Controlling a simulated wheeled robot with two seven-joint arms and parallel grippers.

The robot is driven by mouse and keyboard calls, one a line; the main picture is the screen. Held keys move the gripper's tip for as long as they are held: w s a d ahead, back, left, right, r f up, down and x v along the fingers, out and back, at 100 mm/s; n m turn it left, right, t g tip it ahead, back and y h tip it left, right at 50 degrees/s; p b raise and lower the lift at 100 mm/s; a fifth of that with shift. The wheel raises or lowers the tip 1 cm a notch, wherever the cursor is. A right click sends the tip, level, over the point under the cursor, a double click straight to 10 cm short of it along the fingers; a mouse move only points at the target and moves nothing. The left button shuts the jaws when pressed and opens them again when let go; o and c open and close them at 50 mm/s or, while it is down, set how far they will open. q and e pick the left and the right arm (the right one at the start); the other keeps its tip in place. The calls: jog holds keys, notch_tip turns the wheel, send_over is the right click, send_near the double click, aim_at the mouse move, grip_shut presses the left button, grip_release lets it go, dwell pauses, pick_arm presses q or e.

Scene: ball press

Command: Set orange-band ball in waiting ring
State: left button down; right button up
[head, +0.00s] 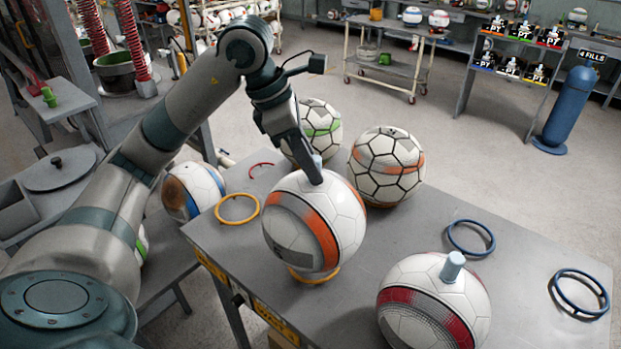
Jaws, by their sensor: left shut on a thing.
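The orange-band ball (327,236), white with an orange and grey band, is at the table's near left part in the head view. My left gripper (315,172) comes down onto its top and is shut on the pale peg (318,161) there; the fingers partly hide the peg. A yellow-orange ring (315,277) shows under the ball. I cannot tell whether the ball rests in it or hangs just above. Another yellow ring (237,209) lies empty to the left. My right gripper is not in view.
A ball with a dark red band (427,310) and a peg stands at the front. Black-lined balls with orange (388,165) and green (322,128) stand behind. Two blue rings (471,238) (580,292) and a red ring (262,166) lie empty on the grey table (520,275).

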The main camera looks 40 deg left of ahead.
pick_arm(q)
jog(key=shift+f+p, duration=0.5)
jog(key=shift+f, duration=1.3)
jog(key=shift+f+b, duration=0.2)
jog(key=shift+b, duration=0.1)
jog(key=c, duration=1.6)
grip_release()
jog(key=shift+r, duration=0.15)
